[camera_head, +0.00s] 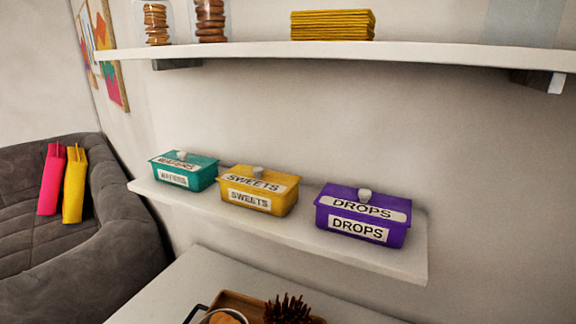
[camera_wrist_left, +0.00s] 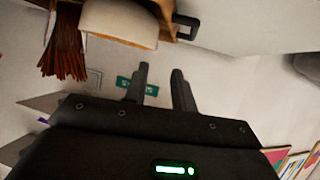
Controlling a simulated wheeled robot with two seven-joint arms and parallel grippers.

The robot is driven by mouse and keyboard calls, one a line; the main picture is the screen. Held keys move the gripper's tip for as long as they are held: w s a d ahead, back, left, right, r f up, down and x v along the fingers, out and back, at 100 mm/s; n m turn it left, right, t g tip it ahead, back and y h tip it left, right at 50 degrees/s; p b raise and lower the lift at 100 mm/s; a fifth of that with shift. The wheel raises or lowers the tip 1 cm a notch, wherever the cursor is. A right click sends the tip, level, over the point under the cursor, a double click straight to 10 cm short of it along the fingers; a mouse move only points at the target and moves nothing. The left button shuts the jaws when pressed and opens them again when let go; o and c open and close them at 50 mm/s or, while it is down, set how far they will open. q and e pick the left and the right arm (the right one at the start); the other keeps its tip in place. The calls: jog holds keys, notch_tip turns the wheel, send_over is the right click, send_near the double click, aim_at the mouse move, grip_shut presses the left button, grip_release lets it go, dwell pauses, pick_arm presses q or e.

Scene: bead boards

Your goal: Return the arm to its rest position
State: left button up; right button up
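My left gripper (camera_wrist_left: 160,70) shows in the left wrist view. Its two dark fingers stand apart with nothing between them. A small teal patch with pale marks (camera_wrist_left: 124,82) lies beyond the fingers, possibly a labelled box, but too small to read. Neither gripper nor arm shows in the head view. My right gripper is in neither view.
A lower shelf (camera_head: 412,268) holds a teal box (camera_head: 184,170), a yellow SWEETS box (camera_head: 258,190) and a purple DROPS box (camera_head: 362,215), all lidded. An upper shelf (camera_head: 250,50) runs above. A counter (camera_head: 190,278) carries a wooden tray (camera_head: 240,299). A grey sofa (camera_head: 110,250) stands left.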

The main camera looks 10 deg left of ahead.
pick_arm(q)
jog(key=s+d+f+n+g+y, duration=0.25)
jog(key=s+d+f+g, duration=0.2)
jog(key=s, duration=0.35)
jog(key=s+d+f+n+g+y, duration=0.1)
jog(key=s+d+f+g+y, duration=0.35)
jog(key=s, duration=0.45)
notch_tip(320, 180, down, 32)
jog(key=s+b, duration=0.2)
jog(key=s, duration=0.1)
jog(key=s+a+f+g+b, duration=0.1)
jog(key=s+a+f, duration=0.1)
jog(key=s+f, duration=1.2)
jog(key=shift+s+f, duration=0.4)
jog(key=shift+s, duration=0.25)
jog(key=shift+a, duration=0.1)
